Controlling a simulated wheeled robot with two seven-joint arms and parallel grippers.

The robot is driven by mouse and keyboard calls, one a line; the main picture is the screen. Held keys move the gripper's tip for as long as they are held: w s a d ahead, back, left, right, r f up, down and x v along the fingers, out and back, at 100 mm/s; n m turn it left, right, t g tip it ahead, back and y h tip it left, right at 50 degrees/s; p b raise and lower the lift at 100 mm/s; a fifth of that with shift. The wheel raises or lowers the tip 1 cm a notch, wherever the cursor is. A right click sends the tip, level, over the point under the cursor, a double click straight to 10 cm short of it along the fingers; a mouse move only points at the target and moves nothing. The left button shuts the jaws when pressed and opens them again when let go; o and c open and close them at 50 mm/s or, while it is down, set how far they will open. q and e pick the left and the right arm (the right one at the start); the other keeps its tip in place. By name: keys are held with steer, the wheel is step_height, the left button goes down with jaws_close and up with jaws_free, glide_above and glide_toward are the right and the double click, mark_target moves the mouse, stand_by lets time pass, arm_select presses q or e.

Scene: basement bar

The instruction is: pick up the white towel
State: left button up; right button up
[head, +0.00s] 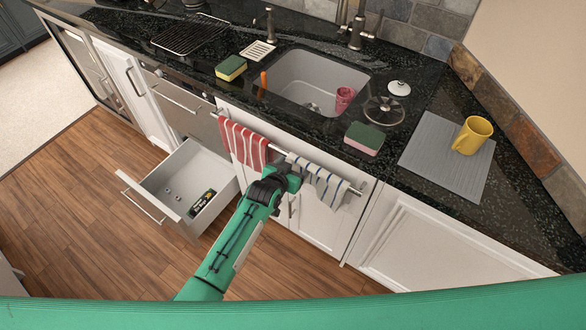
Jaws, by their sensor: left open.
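The white towel (323,182), with dark blue stripes, hangs over the right part of a metal rail (352,189) on the front of the sink cabinet. My left gripper (290,172) is open at the left edge of this towel, close to the rail. Its fingers are small and partly hidden by the wrist, so I cannot tell whether they touch the towel. A red and white striped towel (242,144) hangs on the same rail to the left. My right gripper does not show.
An open drawer (160,188) with a few small items juts out left of my left arm. Above, the dark counter holds a sink (285,75) with a pink cup (345,97), two sponges (364,138) (230,68), and a yellow mug (472,135) on a grey mat (424,160).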

arm_select(q)
jaws_close()
stand_by(0.5)
